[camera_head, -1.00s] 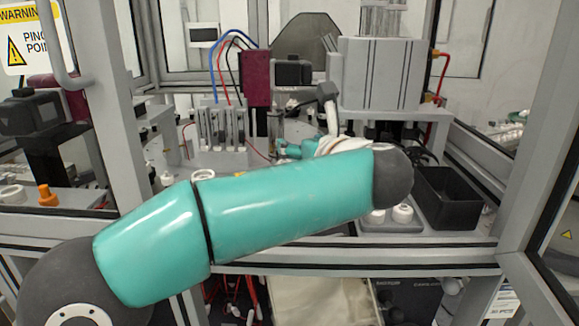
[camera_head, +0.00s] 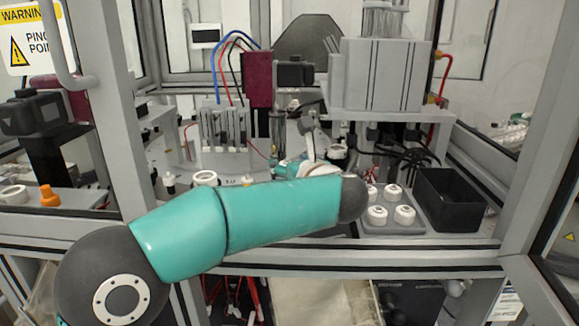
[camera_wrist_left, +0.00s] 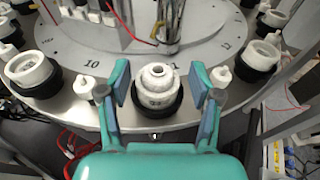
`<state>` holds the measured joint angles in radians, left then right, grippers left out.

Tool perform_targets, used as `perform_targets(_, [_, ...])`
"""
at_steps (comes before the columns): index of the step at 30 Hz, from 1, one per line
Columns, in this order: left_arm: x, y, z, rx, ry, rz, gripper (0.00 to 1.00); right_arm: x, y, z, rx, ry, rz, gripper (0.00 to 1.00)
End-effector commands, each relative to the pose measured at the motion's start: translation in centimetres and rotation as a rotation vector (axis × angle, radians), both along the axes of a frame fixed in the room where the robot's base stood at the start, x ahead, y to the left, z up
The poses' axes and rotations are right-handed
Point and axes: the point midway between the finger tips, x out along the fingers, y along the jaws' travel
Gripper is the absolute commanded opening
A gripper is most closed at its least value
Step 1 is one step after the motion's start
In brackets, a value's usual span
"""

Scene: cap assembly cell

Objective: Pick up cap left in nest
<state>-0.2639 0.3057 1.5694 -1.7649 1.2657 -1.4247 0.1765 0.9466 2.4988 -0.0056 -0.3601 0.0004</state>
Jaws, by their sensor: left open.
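In the left wrist view a white stepped cap (camera_wrist_left: 157,78) sits upright in a black nest (camera_wrist_left: 176,104) at the rim of a round metal dial plate (camera_wrist_left: 100,62). My left gripper (camera_wrist_left: 167,84) is open. Its two teal fingers with blue-grey pads stand on either side of the cap, with a visible gap on each side. In the head view only a small teal part of the left gripper (camera_head: 291,168) shows behind my forearm, and the cap there cannot be made out. My right gripper is in neither view.
More black nests with white rings stand around the dial, such as one at left (camera_wrist_left: 34,72) and one at right (camera_wrist_left: 258,58). In the head view a grey tray (camera_head: 388,228) holds several white caps beside a black bin (camera_head: 450,205). Frame posts flank the cell.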

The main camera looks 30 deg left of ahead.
Motion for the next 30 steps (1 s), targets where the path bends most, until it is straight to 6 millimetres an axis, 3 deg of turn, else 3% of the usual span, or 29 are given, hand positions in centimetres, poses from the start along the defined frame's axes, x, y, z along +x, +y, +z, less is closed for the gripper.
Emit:
perform_targets(6, [0.1, 0.1, 0.0, 0.000, 0.000, -0.001, 0.64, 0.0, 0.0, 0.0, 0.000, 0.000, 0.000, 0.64])
perform_targets(14, [0.1, 0.1, 0.0, 0.000, 0.000, -0.001, 0.24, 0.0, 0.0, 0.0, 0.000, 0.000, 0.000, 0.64])
perform_targets(25, [0.1, 0.0, 0.1, -0.001, -0.001, -0.001, 0.24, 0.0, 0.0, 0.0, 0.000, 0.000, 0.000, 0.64])
perform_targets(30, [0.1, 0.0, 1.7, -0.001, -0.005, 0.000, 0.24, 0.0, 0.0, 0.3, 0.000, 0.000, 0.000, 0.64])
